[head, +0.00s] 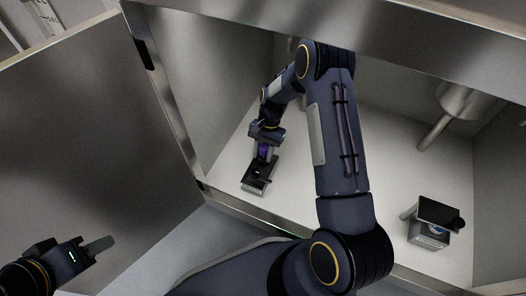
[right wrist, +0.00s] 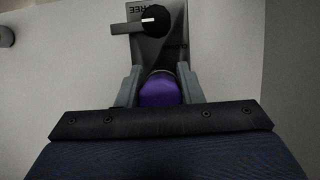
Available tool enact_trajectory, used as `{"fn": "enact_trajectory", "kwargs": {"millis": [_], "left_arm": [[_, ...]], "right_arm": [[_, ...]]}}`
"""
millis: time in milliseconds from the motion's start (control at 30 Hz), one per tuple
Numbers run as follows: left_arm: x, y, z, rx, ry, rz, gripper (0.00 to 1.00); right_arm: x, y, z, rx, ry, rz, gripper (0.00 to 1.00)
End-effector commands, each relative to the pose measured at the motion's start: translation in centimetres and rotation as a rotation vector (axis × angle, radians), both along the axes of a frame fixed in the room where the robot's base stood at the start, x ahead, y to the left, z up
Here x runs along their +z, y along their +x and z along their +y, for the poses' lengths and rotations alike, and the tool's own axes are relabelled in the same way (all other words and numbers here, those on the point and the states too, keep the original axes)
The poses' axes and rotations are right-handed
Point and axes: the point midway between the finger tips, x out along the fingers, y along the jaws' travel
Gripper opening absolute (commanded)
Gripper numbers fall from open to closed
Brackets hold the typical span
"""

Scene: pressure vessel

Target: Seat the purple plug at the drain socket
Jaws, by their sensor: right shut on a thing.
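The purple plug (head: 264,150) is between the fingers of my right gripper (head: 265,140), inside the open cabinet. In the right wrist view the purple plug (right wrist: 160,90) sits between the two grey fingers of the right gripper (right wrist: 160,82), which is shut on it. Just beyond it lies a dark fixture (head: 259,176) on the cabinet floor, with a round black knob or hole (right wrist: 155,20) and lettering reading "FREE". I cannot tell whether the plug touches this fixture. My left gripper (head: 101,246) is outside the cabinet at lower left; its jaw gap is not clear.
The cabinet's open door (head: 90,130) stands at the left. A second dark-topped box (head: 432,225) stands on the floor at the right, below a metal cylinder with a rod (head: 458,103). The pale floor (head: 385,150) between the fixtures is clear. My right arm crosses the opening.

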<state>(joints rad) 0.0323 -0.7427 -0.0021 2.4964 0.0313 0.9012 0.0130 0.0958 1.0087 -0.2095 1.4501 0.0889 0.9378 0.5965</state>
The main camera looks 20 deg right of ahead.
Motion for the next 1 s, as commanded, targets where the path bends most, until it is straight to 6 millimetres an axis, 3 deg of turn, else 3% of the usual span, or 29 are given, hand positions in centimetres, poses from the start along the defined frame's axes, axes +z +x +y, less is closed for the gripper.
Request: {"fn": "enact_trajectory", "kwargs": {"millis": [1000], "left_arm": [[-1.2,0.0,0.0,0.000,0.000,0.000,0.36]], "right_arm": [[-1.8,0.0,0.0,0.000,0.001,-0.001,0.00]]}}
